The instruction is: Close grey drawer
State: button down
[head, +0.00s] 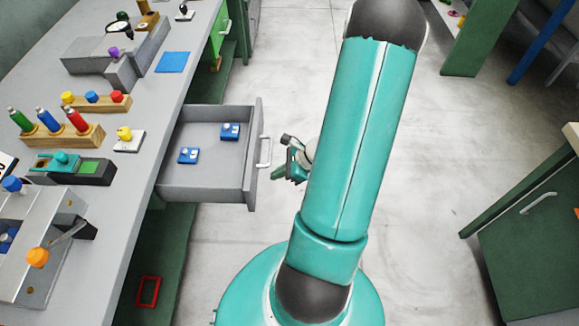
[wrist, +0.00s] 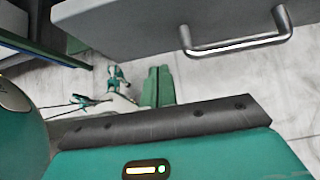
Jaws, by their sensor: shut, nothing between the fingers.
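The grey drawer (head: 238,188) stands pulled out from under the workbench on the left in the head view. Two small blue pieces (head: 230,131) (head: 188,155) lie inside it. Its silver bar handle (head: 265,152) is on the front panel. In the wrist view the drawer front (wrist: 130,22) fills the top, with the handle (wrist: 238,42) at upper right. My gripper (head: 279,173) is just right of the drawer front, near the handle, apart from it as far as I can tell. Its green fingers (wrist: 158,86) are together and empty in the wrist view.
The grey benchtop (head: 150,110) carries several bottles in a wooden rack (head: 60,137), a blue pad (head: 173,62) and a press with an orange knob (head: 37,257). A red frame (head: 148,291) lies below the bench. A green cabinet (head: 530,235) stands at right. The floor between is clear.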

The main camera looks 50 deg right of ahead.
aim_at(256, 178)
jog(key=shift+w+a, duration=1.25)
jog(key=shift+w, duration=0.3)
